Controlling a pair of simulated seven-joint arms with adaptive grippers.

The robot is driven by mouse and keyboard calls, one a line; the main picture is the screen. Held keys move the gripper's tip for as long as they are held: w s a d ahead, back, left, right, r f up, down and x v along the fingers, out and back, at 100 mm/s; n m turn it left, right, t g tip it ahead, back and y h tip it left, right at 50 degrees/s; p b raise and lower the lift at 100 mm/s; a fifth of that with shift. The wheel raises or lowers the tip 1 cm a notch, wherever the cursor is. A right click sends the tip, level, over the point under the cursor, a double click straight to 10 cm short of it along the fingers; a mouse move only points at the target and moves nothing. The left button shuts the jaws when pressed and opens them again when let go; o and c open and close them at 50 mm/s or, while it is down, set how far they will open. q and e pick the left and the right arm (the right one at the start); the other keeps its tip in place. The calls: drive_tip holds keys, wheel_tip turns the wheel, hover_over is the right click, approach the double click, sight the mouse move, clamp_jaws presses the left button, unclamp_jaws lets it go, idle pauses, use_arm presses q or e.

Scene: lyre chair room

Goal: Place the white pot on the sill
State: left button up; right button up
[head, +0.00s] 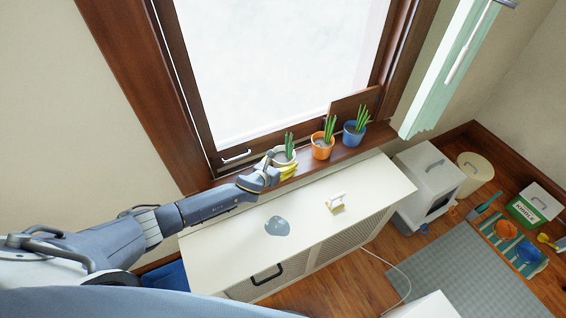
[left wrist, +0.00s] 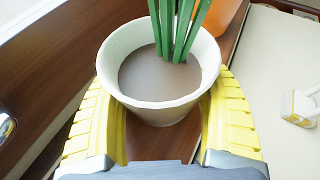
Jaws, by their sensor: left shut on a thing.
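The white pot (head: 283,157) with a green plant stands at the wooden window sill (head: 230,185) in the head view, left of the other pots. In the left wrist view the pot (left wrist: 155,103) shows brown soil and green leaves, with dark wood below it. My left gripper (head: 282,170) has its yellow fingers on both sides of the pot and is shut on it. The fingers also show in the left wrist view (left wrist: 160,135). I cannot tell whether the pot's base touches the sill. My right gripper is not in view.
An orange pot (head: 322,151) and a blue pot (head: 352,139) stand on the sill to the right. Below the sill is a white cabinet (head: 365,195) with a grey-blue object (head: 277,226) and a small white-and-yellow object (head: 336,202) on it.

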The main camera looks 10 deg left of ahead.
use_arm(q)
drive_tip(key=o, duration=1.4)
drive_tip(key=shift+f, duration=0.15)
drive_tip(key=v, duration=1.2)
